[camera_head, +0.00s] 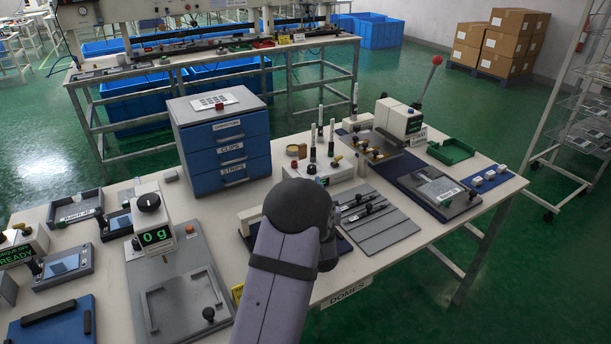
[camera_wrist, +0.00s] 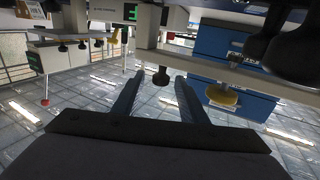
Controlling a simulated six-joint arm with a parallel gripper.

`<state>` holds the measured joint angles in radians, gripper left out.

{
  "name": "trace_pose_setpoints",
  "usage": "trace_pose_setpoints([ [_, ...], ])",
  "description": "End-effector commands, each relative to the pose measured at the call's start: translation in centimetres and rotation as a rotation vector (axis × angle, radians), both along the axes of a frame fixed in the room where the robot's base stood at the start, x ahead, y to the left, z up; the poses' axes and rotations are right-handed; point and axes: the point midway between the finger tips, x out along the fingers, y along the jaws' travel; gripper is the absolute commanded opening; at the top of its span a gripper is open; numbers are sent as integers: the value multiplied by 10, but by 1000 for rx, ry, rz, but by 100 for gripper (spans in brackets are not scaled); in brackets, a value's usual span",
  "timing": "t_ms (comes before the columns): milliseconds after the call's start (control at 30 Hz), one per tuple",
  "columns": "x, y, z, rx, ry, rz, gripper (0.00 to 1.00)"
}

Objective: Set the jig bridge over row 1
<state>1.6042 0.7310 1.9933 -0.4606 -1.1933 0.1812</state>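The jig bridge (camera_head: 257,212) looks like a pale beam on a dark blue base. It stands behind my arm in the head view, which hides much of it. In the wrist view, which is upside down, a long pale beam (camera_wrist: 225,71) crosses above the fingers and looks like the same bridge. A dark knob (camera_wrist: 160,76) sticks out from it. My gripper (camera_wrist: 158,82) is open, with its two dark fingers on either side of the knob and visible gaps to it. The head view hides the gripper behind my arm. Row 1 cannot be made out.
A blue drawer unit (camera_head: 215,150) stands behind the bridge. A grey railed plate (camera_head: 385,235) is to the right, and a press (camera_head: 400,117) with a red-ball lever is farther right. A green tray (camera_head: 450,151) lies beyond.

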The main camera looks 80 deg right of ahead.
Motion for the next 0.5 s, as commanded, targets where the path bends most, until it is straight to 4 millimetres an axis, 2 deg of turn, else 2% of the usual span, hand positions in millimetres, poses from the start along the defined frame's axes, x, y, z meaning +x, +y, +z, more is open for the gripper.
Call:
trace_pose_setpoints([
  [300, 15, -34, 1, 1, 0, 1, 39],
  [500, 19, -45, 0, 0, 0, 1, 39],
])
